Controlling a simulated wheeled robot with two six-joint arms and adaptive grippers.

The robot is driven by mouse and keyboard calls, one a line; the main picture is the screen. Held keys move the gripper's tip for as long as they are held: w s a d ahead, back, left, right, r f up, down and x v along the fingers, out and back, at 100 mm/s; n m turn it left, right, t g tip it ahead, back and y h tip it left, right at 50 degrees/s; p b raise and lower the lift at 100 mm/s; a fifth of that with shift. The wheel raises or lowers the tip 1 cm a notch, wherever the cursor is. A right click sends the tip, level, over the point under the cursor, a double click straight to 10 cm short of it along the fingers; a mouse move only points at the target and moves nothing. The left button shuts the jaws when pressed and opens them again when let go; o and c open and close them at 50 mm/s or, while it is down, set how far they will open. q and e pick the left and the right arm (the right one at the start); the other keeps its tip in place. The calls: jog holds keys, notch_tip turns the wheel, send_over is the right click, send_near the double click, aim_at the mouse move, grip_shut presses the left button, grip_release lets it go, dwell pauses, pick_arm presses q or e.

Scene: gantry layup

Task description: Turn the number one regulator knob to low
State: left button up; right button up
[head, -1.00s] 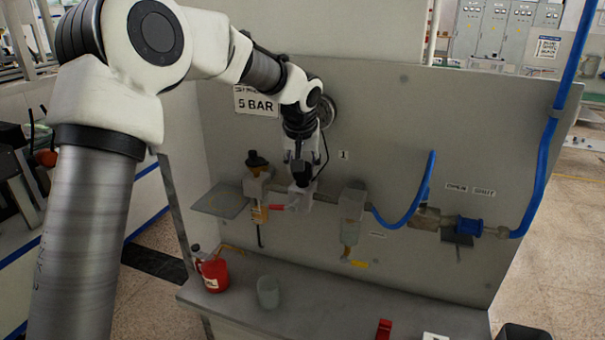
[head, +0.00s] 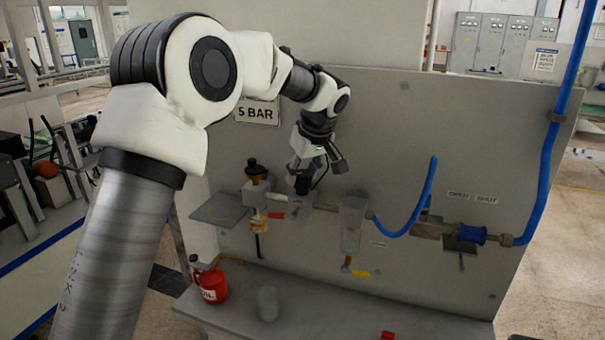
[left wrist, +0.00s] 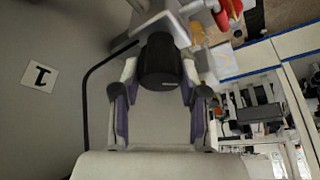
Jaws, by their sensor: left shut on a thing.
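The number one regulator's black knob (left wrist: 160,62) shows in the left wrist view between my two fingers. My left gripper (left wrist: 158,95) is shut on it. A card marked 1 (left wrist: 39,76) is on the panel beside it. In the head view my left gripper (head: 302,174) reaches down at the regulator body (head: 299,207) on the grey panel. The knob is mostly hidden there by the gripper, and no low mark can be read. The 5 BAR sign (head: 257,111) is on the panel, partly covered by my arm. My right gripper is not in view.
A second black knob (head: 256,167) stands left of the regulator. A clear bowl unit (head: 351,228), blue hose (head: 424,195) and valve (head: 470,229) lie to its right. A red can (head: 212,285) and a clear cup (head: 268,303) stand on the bench below.

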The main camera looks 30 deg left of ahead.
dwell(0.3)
pick_arm(q)
jog(key=o, duration=1.1)
jog(key=shift+o, duration=0.2)
jog(key=v, duration=1.2)
jog(key=shift+w, duration=0.15)
jog(key=shift+a, duration=0.1)
